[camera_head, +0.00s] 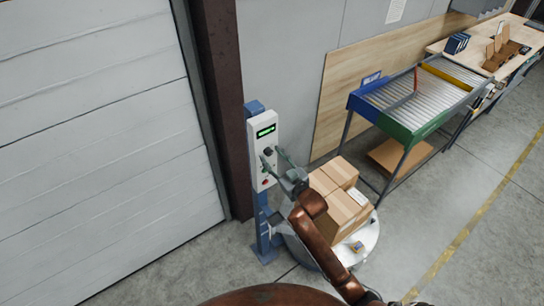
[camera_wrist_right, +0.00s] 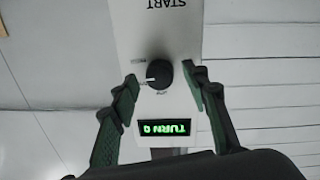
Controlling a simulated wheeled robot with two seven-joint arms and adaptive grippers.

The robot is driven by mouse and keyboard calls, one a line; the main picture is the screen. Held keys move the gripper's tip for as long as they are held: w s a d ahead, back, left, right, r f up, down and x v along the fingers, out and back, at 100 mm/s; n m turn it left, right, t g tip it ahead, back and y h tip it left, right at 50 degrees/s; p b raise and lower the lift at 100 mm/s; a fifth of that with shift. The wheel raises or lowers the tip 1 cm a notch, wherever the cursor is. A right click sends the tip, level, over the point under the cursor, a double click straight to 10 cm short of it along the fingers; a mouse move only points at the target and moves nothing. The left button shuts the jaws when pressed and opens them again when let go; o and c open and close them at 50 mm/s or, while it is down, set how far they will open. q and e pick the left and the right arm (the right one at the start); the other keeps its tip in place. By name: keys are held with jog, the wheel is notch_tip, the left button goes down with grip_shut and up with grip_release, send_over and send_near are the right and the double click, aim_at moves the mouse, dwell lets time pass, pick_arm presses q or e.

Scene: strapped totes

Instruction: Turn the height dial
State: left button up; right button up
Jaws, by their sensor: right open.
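The height dial is a round black knob with a white pointer line, on the white face of a control panel (camera_head: 262,133). In the right wrist view the dial (camera_wrist_right: 159,73) is near the middle, with its line pointing left. My right gripper (camera_head: 272,157) is at the panel, open. In the wrist view its green-padded fingers (camera_wrist_right: 161,80) stand on either side of the dial, with gaps between them and the knob. My left gripper is not in view.
The panel stands on a blue post (camera_head: 263,225) beside a brown column. Cardboard boxes (camera_head: 347,210) are stacked on a round white turntable (camera_head: 366,250) to the right, close under my right arm. A roller conveyor (camera_head: 420,95) stands behind. A grey shutter door (camera_head: 100,130) is at left.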

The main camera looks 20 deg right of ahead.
grip_shut()
dwell(0.5)
jog(key=n, duration=0.4)
jog(key=n+b, duration=0.1)
jog(key=n, duration=0.3)
jog(key=shift+f+n, duration=0.15)
jog(key=shift+n, duration=0.15)
jog(key=n+b, duration=0.1)
jog(key=n, duration=0.4)
jog(key=shift+n+y, duration=0.3)
jog(key=shift+y, duration=0.1)
jog(key=shift+n+b, duration=0.55)
jog(key=shift+n, duration=1.55)
